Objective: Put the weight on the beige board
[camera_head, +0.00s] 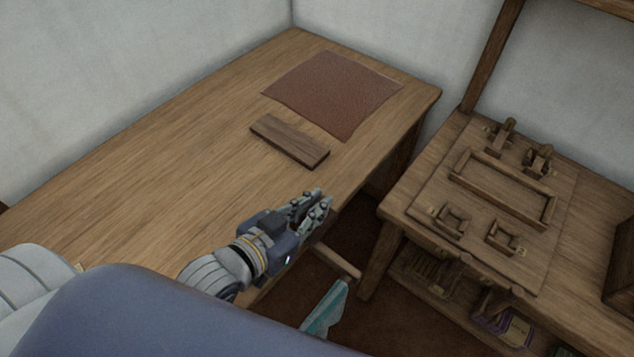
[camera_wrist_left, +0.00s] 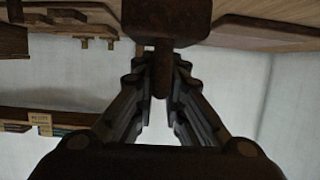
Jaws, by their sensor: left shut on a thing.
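My left gripper (camera_head: 318,204) is over the front edge of the left wooden table in the head view. In the left wrist view its fingers (camera_wrist_left: 161,82) are shut on the narrow stem of a dark brown thing (camera_wrist_left: 166,22), with a blocky part beyond the fingertips. This may be the weight; in the head view the gripper hides most of it. No board looks clearly beige. A flat brown board with wooden fittings (camera_head: 416,206) lies on the right table, apart from my gripper. My right gripper is not in view.
A dark wooden plank (camera_head: 290,140) and a reddish-brown leather sheet (camera_head: 333,90) lie on the left table (camera_head: 130,190). A gap separates it from the right table (camera_head: 592,240). A rod (camera_head: 337,262) and a teal piece (camera_head: 326,308) show below my gripper.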

